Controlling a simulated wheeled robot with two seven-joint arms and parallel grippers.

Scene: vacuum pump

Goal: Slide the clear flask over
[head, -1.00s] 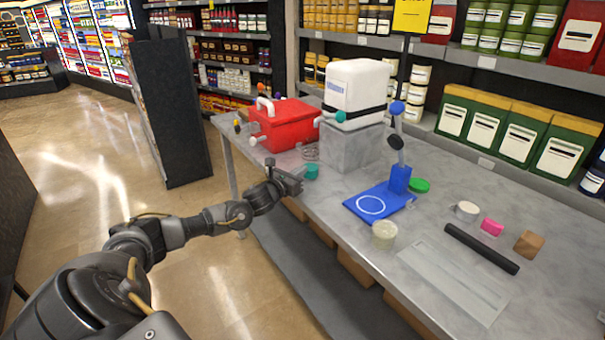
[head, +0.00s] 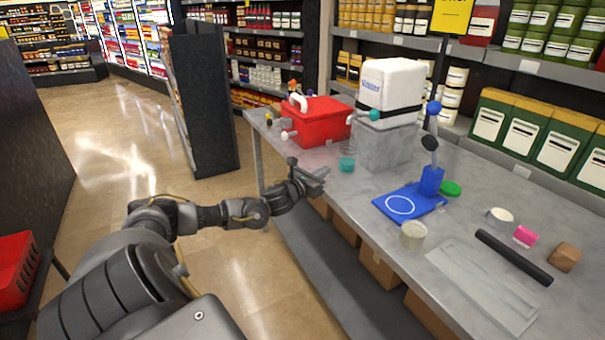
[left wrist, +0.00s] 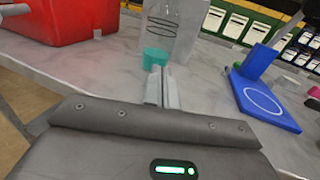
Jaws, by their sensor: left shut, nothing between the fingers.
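A clear, see-through vessel with dark rings, which I take for the flask (left wrist: 166,22), shows at the top of the left wrist view. Its top is cut off there, and it is hard to make out in the head view. A small teal cylinder (left wrist: 156,57) stands in front of it; it also shows in the head view (head: 347,163). My left gripper (head: 324,172) is at the table's left edge, shut and empty. In the left wrist view its fingertips (left wrist: 160,69) point toward the teal cylinder and appear just short of it. My right gripper is not in view.
A red box (head: 315,124) and a white unit (head: 391,85) on a grey block (head: 384,148) stand behind. A blue stand (head: 410,202), a pale tub (head: 414,235) and a black bar (head: 513,257) lie to the right on the grey table (head: 350,205).

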